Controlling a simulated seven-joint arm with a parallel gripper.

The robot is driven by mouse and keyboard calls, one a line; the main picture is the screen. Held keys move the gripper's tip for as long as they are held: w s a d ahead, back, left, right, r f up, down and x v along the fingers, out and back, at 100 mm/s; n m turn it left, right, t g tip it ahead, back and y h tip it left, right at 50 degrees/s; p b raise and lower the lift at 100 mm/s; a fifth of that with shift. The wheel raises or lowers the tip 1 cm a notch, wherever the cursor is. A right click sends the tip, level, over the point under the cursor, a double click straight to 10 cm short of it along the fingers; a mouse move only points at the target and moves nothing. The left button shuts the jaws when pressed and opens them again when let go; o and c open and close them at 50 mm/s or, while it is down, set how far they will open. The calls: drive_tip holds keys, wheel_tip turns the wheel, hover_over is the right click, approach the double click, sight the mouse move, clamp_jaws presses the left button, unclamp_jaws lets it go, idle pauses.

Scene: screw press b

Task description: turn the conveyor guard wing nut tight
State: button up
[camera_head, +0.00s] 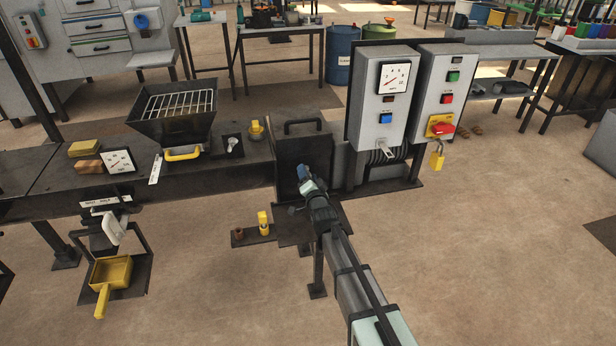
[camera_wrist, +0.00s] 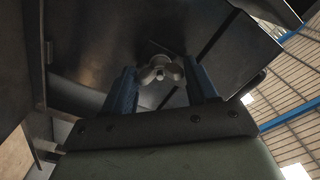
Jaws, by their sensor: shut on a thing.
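The conveyor guard (camera_head: 290,158) is a dark upright panel with a black handle on top, at the right end of the dark bench. My gripper (camera_head: 305,186) reaches its front face from below right. In the wrist view, a pale metal wing nut (camera_wrist: 160,70) stands on the dark panel (camera_wrist: 95,50). My gripper (camera_wrist: 162,85) has its two blue fingers on either side of the nut, shut on it. The exact contact of the fingertips with the wings is hard to see. In the head view the gripper hides the nut.
A grey control box with a gauge (camera_head: 393,98) stands right of the guard, with a yellow padlock (camera_head: 437,158) beyond. A black hopper (camera_head: 172,118) and a small plate with a pale knob (camera_head: 233,147) are left.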

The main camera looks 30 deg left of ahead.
drive_tip(key=o, duration=1.1)
drive_tip(key=shift+c, duration=0.2)
drive_tip(key=shift+s, duration=0.1)
drive_tip(key=v, duration=1.3)
drive_tip(key=shift+s+d, duration=0.2)
drive_tip(key=shift+d, duration=0.1)
